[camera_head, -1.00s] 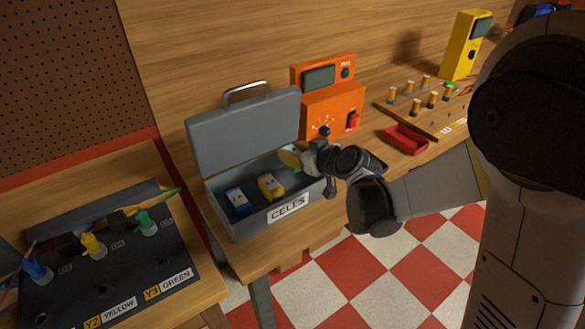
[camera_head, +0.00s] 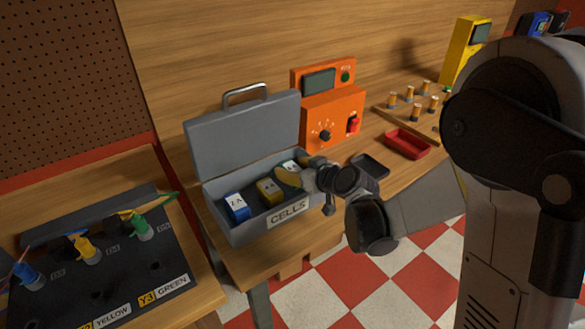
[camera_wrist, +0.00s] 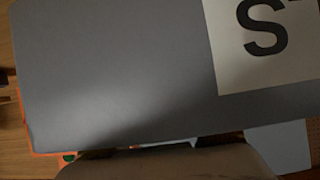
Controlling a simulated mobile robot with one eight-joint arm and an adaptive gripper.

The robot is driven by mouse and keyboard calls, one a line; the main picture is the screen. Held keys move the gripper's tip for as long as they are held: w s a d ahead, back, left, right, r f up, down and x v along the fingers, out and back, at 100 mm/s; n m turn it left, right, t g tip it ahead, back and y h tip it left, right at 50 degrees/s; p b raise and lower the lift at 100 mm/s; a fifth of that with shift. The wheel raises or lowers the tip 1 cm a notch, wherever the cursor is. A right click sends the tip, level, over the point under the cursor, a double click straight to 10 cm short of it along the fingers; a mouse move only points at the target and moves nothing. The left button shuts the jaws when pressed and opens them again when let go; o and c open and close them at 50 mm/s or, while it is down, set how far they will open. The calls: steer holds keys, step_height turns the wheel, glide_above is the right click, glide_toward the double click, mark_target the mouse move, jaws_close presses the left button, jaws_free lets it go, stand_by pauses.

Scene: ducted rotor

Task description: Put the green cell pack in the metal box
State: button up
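The grey metal box (camera_head: 245,226) stands open on the bench, with its lid raised at the back and a CELLS label on its front. My gripper (camera_head: 286,180) is low at the box's right end, its fingertips inside the opening. A pack with a white label (camera_head: 290,165) shows just behind the fingers. A little green shows at its edge, and most of it is hidden. I cannot tell whether the fingers are closed on it. The wrist view shows mainly the box's grey front wall (camera_wrist: 110,80) and part of its label.
A blue pack (camera_head: 236,207) and a yellow pack (camera_head: 269,192) are in the box, left of my gripper. An orange meter (camera_head: 332,115) stands behind to the right. A dark tray (camera_head: 370,166) and a red tray (camera_head: 407,143) lie farther right.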

steer(key=shift+r, duration=0.3)
steer(key=p+v, duration=0.4)
steer(key=v, duration=0.8)
steer(key=shift+s+d, duration=0.1)
steer(key=shift+s, duration=0.15)
steer(key=s+d+r+m+g+h, duration=0.1)
steer(key=s+d+r+m+h, duration=0.1)
steer(key=s+d, duration=0.4)
steer(key=s+d+r+m+g+h, duration=0.2)
steer(key=s+d+r+m+h, duration=0.1)
steer(key=s, duration=1)
steer(key=d+m+h, duration=0.1)
steer(key=d+h, duration=0.1)
steer(key=d, duration=0.1)
steer(key=shift+s+m+g, duration=0.25)
steer(key=shift+m+g, duration=0.05)
steer(key=shift+m, duration=0.1)
